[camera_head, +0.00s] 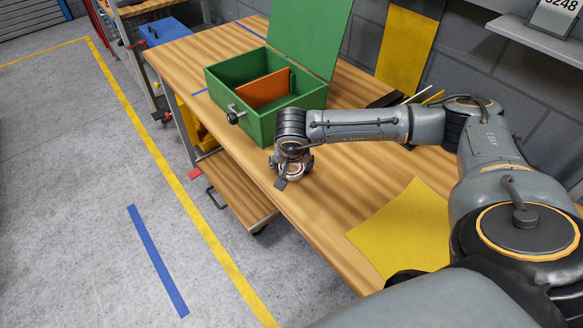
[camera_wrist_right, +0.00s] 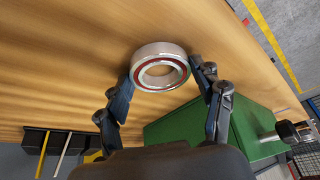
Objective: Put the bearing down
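The bearing (camera_wrist_right: 160,67) is a silver ring with a dark red seal. In the right wrist view it sits between the two fingertips of my right gripper (camera_wrist_right: 162,72), which appear closed on its sides. In the head view the bearing (camera_head: 295,171) shows small and partly covered by my right gripper (camera_head: 292,174), at the table's front edge, just in front of the green box. The wooden tabletop (camera_head: 335,185) lies beneath it. I cannot tell whether the bearing touches the wood. My left gripper is not in view.
The open green box (camera_head: 262,118) with an orange divider (camera_head: 264,90) stands behind the gripper. A yellow sheet (camera_head: 405,232) lies on the table at the right. Bare wood lies between box and sheet. A lower drawer or shelf (camera_head: 235,190) juts out below the table.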

